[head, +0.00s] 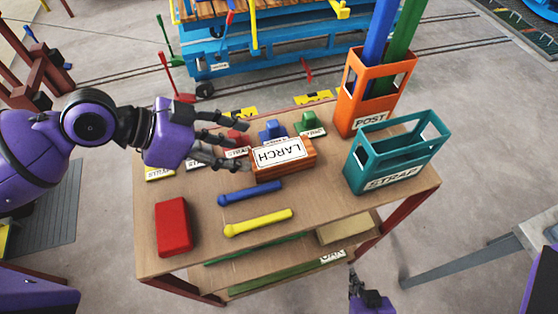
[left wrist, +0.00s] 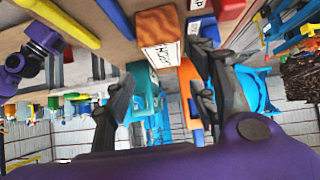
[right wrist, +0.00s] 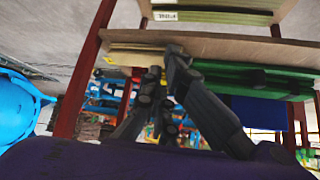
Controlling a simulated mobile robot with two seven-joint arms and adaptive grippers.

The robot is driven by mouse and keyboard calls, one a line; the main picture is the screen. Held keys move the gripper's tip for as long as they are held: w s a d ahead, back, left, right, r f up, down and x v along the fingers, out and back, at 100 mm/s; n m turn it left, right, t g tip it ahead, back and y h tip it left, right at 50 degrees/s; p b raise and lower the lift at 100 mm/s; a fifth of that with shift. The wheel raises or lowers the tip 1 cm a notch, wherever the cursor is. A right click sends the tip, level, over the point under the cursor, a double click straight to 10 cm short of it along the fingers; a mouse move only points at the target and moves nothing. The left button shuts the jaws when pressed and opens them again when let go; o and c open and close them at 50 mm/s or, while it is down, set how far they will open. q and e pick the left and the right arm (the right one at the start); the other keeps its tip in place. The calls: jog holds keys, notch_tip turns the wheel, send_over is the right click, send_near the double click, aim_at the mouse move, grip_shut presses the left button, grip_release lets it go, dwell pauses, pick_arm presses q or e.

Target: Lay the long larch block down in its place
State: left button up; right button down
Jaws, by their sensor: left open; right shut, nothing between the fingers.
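A reddish-brown wooden block (head: 288,171) lies on the table top; its white top label reads LARCH upside down. My right gripper (right wrist: 165,95) is shut and empty, low by the table's lower shelf. I cannot tell which spot is the block's place.
An orange POST bin (head: 359,107) and a teal STRAP crate (head: 394,176) stand at the table's right. A red block (head: 174,226), a blue bar (head: 250,193) and a yellow bar (head: 258,222) lie in front. A blue trolley (head: 290,55) with wooden boards stands behind.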

aim_at(280, 152)
pick_arm(q)
jog(key=x, duration=0.4)
jog(key=r+x, duration=0.1)
jog(key=x, duration=0.1)
jog(key=shift+w+d+f+p, duration=0.1)
jog(key=shift+w+d+p, duration=0.35)
jog(key=shift+d, duration=0.15)
jog(key=shift+w+d+f, duration=0.1)
jog(key=shift+d+f, duration=0.25)
jog(key=shift+f, duration=0.05)
jog(key=p+x, duration=0.1)
jog(key=x, duration=0.3)
jog(key=shift+f, duration=0.2)
jog(key=shift+w+d+f, duration=0.1)
jog(key=shift+d, duration=0.05)
pick_arm(e)
jog(key=shift+w+a+r, duration=0.15)
jog(key=shift+w+r, duration=0.1)
jog(key=shift+r, duration=0.5)
